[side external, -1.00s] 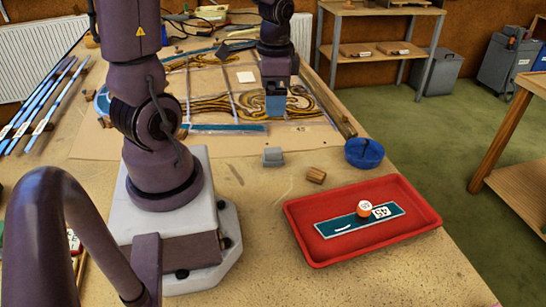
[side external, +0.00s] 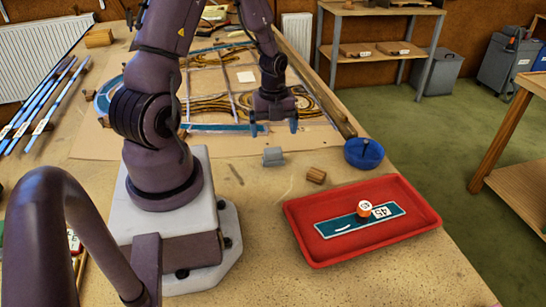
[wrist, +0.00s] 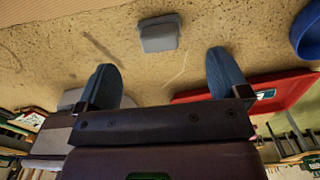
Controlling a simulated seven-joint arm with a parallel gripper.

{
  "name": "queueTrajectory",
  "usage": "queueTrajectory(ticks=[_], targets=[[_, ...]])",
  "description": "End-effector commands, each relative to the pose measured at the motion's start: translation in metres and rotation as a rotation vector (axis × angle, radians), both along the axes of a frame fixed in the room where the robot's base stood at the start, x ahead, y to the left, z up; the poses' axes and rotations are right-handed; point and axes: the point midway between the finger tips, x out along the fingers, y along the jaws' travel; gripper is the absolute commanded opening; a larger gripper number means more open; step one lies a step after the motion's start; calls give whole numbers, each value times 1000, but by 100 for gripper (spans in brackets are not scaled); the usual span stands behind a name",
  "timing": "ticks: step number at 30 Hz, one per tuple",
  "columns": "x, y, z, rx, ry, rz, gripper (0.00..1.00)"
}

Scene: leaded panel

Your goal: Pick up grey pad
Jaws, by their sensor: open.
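The grey pad (side external: 273,156) is a small block on the tan table, in front of the leaded panel in the side external view. In the wrist view the grey pad (wrist: 159,33) lies beyond the fingertips, a little left of the middle of the gap. My gripper (side external: 273,129) is open and empty, its two blue fingers spread wide. In the side view it hangs above and behind the pad, apart from it. Both fingers of the gripper (wrist: 164,75) show clearly in the wrist view, with nothing between them.
A brown wooden block (side external: 316,175) and a blue bowl (side external: 364,153) stand right of the pad. A red tray (side external: 420,222) holding a teal strip and an orange-sided round item is at the front right. The leaded panel (side external: 200,88) lies behind. The table left of the pad is mostly clear.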

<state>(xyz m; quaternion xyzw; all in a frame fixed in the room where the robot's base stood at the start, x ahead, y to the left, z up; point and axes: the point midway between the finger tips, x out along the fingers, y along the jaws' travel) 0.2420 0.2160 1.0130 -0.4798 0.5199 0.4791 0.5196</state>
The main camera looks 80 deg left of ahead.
Motion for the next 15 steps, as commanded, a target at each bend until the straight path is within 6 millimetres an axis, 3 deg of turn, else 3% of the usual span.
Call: queueTrajectory(ticks=[3, 11, 15], targets=[[0, -1, -21, -2, 3, 0, 94], [-1, -1, -40, -1, 2, 1, 94], [-3, -2, -62, -2, 5, 1, 94]])
